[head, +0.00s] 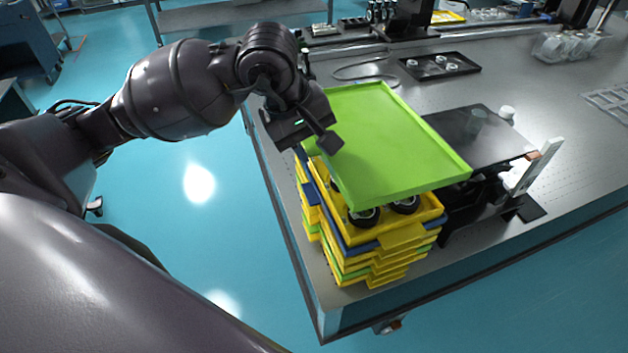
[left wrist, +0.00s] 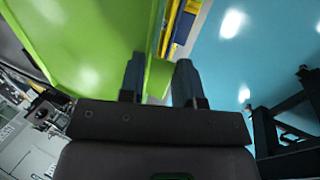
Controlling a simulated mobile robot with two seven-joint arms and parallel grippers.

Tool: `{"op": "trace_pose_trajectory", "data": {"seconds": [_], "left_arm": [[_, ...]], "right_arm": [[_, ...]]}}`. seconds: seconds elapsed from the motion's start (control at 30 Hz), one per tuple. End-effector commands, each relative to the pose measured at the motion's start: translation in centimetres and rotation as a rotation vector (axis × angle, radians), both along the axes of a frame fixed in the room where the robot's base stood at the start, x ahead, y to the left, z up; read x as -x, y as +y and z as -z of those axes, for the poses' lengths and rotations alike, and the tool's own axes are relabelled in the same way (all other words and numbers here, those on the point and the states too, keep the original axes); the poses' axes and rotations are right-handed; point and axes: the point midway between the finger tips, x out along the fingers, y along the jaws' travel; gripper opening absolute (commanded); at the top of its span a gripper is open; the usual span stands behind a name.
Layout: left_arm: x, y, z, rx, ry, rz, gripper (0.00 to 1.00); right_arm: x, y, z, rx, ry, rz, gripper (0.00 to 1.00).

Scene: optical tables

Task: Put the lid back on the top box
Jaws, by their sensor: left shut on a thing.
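The green lid (head: 390,145) is a shallow tray-like panel with a raised rim. It is held above the top box, tilted and shifted toward the right and back. My left gripper (head: 328,142) is shut on the lid's left edge; the lid (left wrist: 80,40) also shows between the fingers (left wrist: 160,80) in the left wrist view. The yellow top box (head: 428,208) is uncovered at the front, with dark round parts (head: 364,216) inside. The lid hides the rest of its inside. The box tops a stack of yellow, blue and green boxes (head: 350,262). My right gripper is not in view.
The stack stands near the front left corner of the grey optical table (head: 560,140). A black flat-topped device (head: 480,130) and a white upright plate (head: 538,165) stand close to its right. A black tray (head: 440,66) lies farther back.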

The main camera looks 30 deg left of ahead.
Motion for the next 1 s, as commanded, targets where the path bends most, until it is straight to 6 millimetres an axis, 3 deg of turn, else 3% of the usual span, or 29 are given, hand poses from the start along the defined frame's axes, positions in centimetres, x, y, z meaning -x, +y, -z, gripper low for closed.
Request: {"op": "trace_pose_trajectory", "data": {"seconds": [0.2, 0.47, 0.7, 1.0], "left_arm": [[0.1, 0.0, 4.0, 0.000, 0.002, -0.001, 0.00], [0.0, 0.0, 6.0, 0.001, 0.001, 0.000, 0.00], [0.0, 0.0, 9.0, 0.001, 0.001, -0.001, 0.00], [0.0, 0.0, 9.6, -0.001, 0.001, 0.000, 0.00]], "right_arm": [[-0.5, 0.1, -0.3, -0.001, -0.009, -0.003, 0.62], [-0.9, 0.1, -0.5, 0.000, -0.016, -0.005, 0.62], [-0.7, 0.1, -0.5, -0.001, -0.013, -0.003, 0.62], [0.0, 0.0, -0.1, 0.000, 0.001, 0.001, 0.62]]}}
